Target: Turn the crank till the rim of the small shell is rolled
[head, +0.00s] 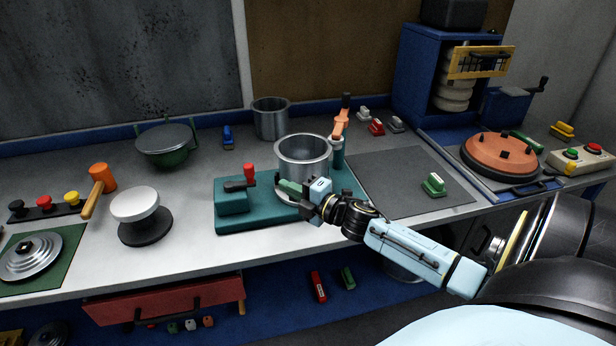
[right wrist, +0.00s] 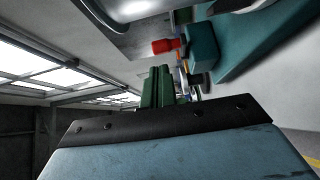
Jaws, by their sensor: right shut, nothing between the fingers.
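The small shell (head: 303,152) is an open silver pot, standing upright on the teal rolling machine (head: 262,216). A red knob (head: 249,172) on a dark arm, which looks like the crank, stands at the machine's left block; it also shows in the right wrist view (right wrist: 165,46). An orange lever (head: 341,124) with a dark grip rises behind the shell at right. My right gripper (head: 286,187) is shut and empty in front of the shell's lower part, right of the red knob and apart from it. Its green fingers show together in the right wrist view (right wrist: 158,86). My left gripper is out of view.
A second silver pot (head: 270,118) and a green pot (head: 166,143) stand behind. An orange mallet (head: 102,178) and a white-topped stand (head: 136,206) are at left. A grey mat (head: 400,177) lies right, mostly clear. A copper lid (head: 499,153) is farther right.

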